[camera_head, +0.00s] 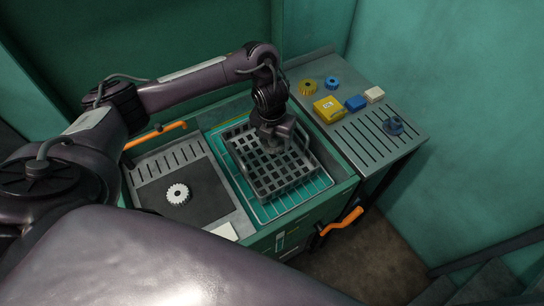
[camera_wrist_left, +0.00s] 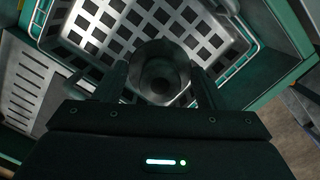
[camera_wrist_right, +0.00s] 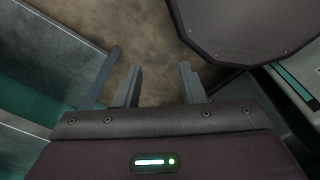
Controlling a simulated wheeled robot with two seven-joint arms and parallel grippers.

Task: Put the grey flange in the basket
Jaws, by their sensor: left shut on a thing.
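The grey flange (camera_wrist_left: 160,75) sits between the two fingers of my left gripper in the left wrist view, its round opening facing the camera. My left gripper (camera_head: 272,140) is shut on it over the far part of the grey grid basket (camera_head: 280,180). The basket's grid also shows behind the flange in the left wrist view (camera_wrist_left: 105,30). In the head view the flange is hard to make out under the gripper, and I cannot tell whether it touches the basket floor. My right gripper (camera_wrist_right: 160,85) is open and empty in the right wrist view.
The basket stands in a teal wire tray (camera_head: 262,216). A white gear (camera_head: 178,194) lies on the dark mat at left.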

